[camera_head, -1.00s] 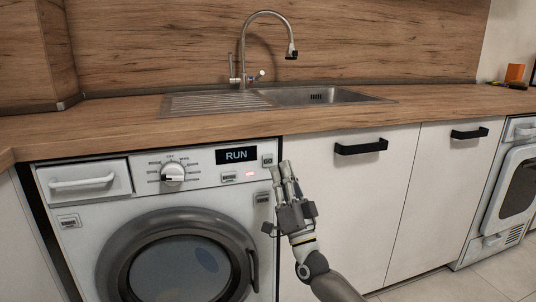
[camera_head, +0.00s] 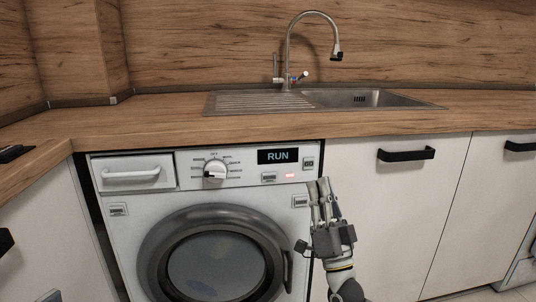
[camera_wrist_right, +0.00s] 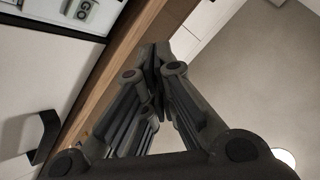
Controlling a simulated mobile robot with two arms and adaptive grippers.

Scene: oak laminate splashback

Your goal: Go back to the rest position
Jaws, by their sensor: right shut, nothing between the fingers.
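My right gripper (camera_head: 324,186) is shut and empty, pointing up in front of the cabinet door just right of the washing machine (camera_head: 133,207). In the head view its fingertips are close to the machine's upper right corner; I cannot tell whether they touch anything. In the right wrist view the fingers (camera_wrist_right: 154,60) meet with nothing between them. The washing machine's display (camera_head: 278,156) reads RUN and a red light (camera_head: 290,175) glows below it. The GO button (camera_head: 309,163) is at the panel's right end. My left gripper is not in view.
The wooden worktop (camera_head: 160,122) runs above the machine, with a steel sink (camera_head: 370,99) and a tap (camera_head: 288,50). White cabinet doors with black handles (camera_head: 406,154) are to the right.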

